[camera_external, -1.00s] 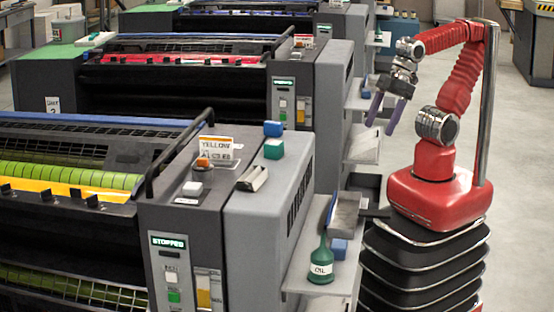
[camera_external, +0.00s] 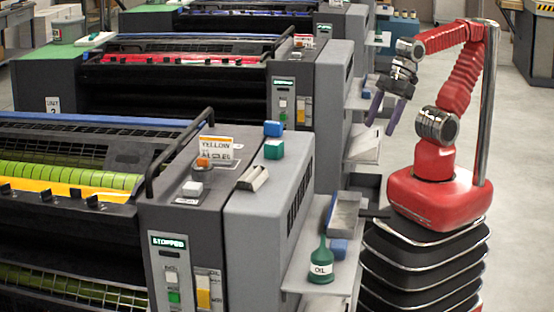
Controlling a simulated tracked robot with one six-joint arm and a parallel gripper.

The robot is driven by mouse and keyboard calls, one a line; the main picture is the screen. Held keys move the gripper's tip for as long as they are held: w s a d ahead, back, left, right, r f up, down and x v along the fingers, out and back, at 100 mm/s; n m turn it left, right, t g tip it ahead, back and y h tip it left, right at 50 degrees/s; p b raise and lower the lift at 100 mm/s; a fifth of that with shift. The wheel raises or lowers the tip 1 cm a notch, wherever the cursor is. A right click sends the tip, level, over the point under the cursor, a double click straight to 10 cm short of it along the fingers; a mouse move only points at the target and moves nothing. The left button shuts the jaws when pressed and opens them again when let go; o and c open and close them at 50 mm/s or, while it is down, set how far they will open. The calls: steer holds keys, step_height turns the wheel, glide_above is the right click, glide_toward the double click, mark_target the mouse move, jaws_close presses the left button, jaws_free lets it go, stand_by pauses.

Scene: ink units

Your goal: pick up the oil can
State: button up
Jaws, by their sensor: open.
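The green oil can (camera_external: 321,262) with a white OIL label stands upright on the grey side shelf (camera_external: 301,267) of the nearest press unit, its thin spout pointing up. My gripper (camera_external: 381,124) is open and empty, its two purple fingers pointing down and to the left. It is well above and beyond the can, near the shelf of the second unit, and touches nothing that I can see.
A blue block (camera_external: 339,248) sits close behind the can at its right. A grey metal tray (camera_external: 344,214) lies farther back on the shelf. Blue (camera_external: 273,128) and green (camera_external: 274,150) blocks sit on the unit's top.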

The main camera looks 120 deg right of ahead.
steer(key=shift+o, duration=0.6)
steer(key=w+a+f+t+y, duration=0.2)
steer(key=w+a+f, duration=0.1)
steer(key=w+a, duration=0.65)
steer(key=w+a+f+t+y, duration=0.15)
steer(key=w+a, duration=0.45)
steer(key=w, duration=0.7)
steer(key=t+h, duration=0.4)
glide_toward(325, 258)
steer(key=d+f, duration=0.2)
steer(key=shift+s+d+y, duration=0.25)
steer(key=shift+s+d, duration=0.1)
steer(key=shift+w+f, duration=0.1)
steer(key=shift+x, duration=4.25)
steer(key=shift+f, duration=0.15)
